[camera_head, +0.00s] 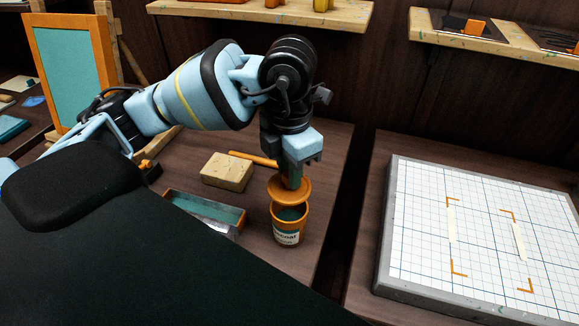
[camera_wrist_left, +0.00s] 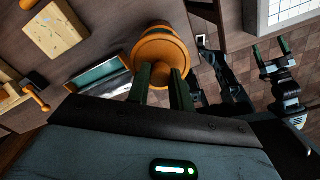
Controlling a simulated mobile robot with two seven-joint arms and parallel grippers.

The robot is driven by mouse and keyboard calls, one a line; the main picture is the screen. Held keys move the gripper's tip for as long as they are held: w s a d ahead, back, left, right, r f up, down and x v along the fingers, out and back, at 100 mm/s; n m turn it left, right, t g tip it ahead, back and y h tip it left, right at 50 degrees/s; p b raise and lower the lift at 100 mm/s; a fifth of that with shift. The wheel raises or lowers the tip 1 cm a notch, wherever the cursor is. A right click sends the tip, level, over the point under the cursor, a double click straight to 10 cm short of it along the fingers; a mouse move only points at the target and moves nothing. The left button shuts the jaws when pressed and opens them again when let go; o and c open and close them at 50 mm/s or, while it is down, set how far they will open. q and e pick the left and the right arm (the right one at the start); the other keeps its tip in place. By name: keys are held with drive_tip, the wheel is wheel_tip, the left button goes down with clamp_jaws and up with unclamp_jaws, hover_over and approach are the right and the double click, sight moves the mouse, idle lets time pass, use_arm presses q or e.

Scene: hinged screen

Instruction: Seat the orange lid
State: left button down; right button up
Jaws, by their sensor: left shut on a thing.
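The orange lid (camera_head: 290,190) hangs just above an orange pot (camera_head: 288,237) with a white label. A gap between them shows the dark teal inside of the pot. My left gripper (camera_head: 293,173) points down and is shut on the lid's knob. In the left wrist view the lid (camera_wrist_left: 158,46) is at the ends of the fingers (camera_wrist_left: 163,76) and hides most of the pot. My right gripper (camera_wrist_left: 272,56) shows at the right of the left wrist view, its fingers apart and empty, away from the pot.
A pale block (camera_head: 228,170) and an orange stick (camera_head: 253,159) lie behind the pot. A gridded board (camera_head: 485,225) is on a separate table at right, across a gap.

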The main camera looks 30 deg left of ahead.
sight(289, 192)
use_arm(q)
drive_tip(key=shift+f+b, duration=0.55)
drive_tip(key=shift+f, duration=1.7)
use_arm(e)
drive_tip(key=shift+s+a+f, duration=0.2)
drive_tip(key=shift+s+f, duration=0.3)
drive_tip(key=shift+f, duration=0.05)
drive_tip(key=shift+w+r, duration=0.1)
drive_tip(key=shift+f, duration=0.2)
drive_tip(key=shift+r, duration=0.2)
use_arm(q)
drive_tip(key=shift+f, duration=0.75)
use_arm(e)
drive_tip(key=shift+s+f+g, duration=0.3)
drive_tip(key=shift+s+f, duration=0.05)
drive_tip(key=shift+f, duration=0.1)
